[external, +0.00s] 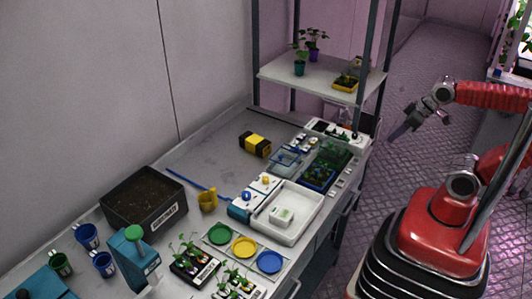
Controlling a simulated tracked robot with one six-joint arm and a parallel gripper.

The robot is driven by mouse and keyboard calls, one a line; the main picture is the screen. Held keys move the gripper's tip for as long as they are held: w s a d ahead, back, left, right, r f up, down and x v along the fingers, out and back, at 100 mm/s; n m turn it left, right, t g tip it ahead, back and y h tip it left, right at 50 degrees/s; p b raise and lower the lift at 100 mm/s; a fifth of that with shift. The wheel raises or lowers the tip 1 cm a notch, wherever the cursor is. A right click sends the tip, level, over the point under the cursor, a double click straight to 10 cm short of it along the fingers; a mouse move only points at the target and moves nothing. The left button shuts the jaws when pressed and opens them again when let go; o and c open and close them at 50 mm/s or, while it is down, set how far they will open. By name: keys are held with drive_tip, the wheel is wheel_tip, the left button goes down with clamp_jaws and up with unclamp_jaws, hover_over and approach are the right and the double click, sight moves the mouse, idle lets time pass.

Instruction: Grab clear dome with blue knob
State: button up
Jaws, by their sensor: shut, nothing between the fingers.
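I cannot make out a clear dome with a blue knob for certain at this size. A clear cover or box with blue edges (287,158) stands on the bench towards its far end. Beside it, a blue-edged tray (318,178) with dark green contents may have a see-through cover. My gripper (394,136) is shut and empty. It hangs in the air right of the bench, over the aisle, well apart from these things.
A white tray (318,213) with a small white box stands at the bench's right edge. Coloured dishes (268,262), a soil box (120,204) and blue cups (86,236) stand nearer. A shelf post (376,55) rises left of my arm. Bare bench lies around the yellow-black block (254,144).

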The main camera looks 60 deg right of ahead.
drive_tip(key=o, duration=2.3)
